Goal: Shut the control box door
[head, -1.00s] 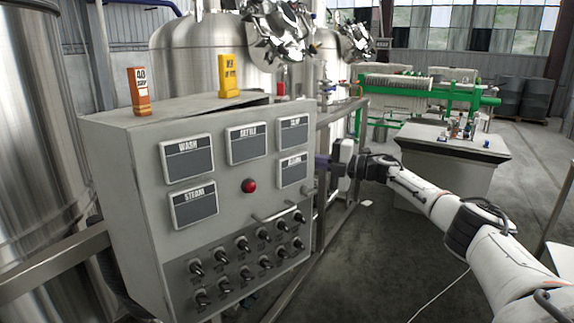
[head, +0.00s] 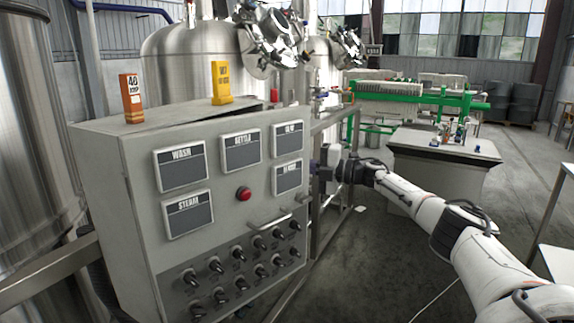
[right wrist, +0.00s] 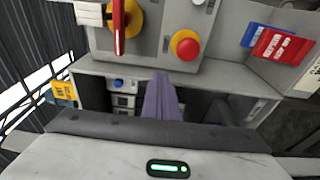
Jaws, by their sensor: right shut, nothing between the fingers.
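The grey control box (head: 135,232) fills the left and middle of the head view. Its broad front face, with labelled panels, a red button (head: 244,194), a bar handle (head: 271,217) and rows of switches, looks like the door (head: 225,215). I cannot tell how far it stands open. My right gripper (head: 318,167) is shut and empty, at the right edge of this face; contact is unclear. In the right wrist view its purple fingers (right wrist: 161,100) point at a grey unit with a red-and-yellow rotary switch (right wrist: 122,20) and a red push button (right wrist: 185,45). My left gripper is out of view.
Orange (head: 131,98) and yellow (head: 221,83) blocks stand on the box. Steel tanks (head: 195,50) rise behind it. A metal frame (head: 332,205) runs close to its right. A grey bench (head: 445,160) stands farther right, with open floor before it.

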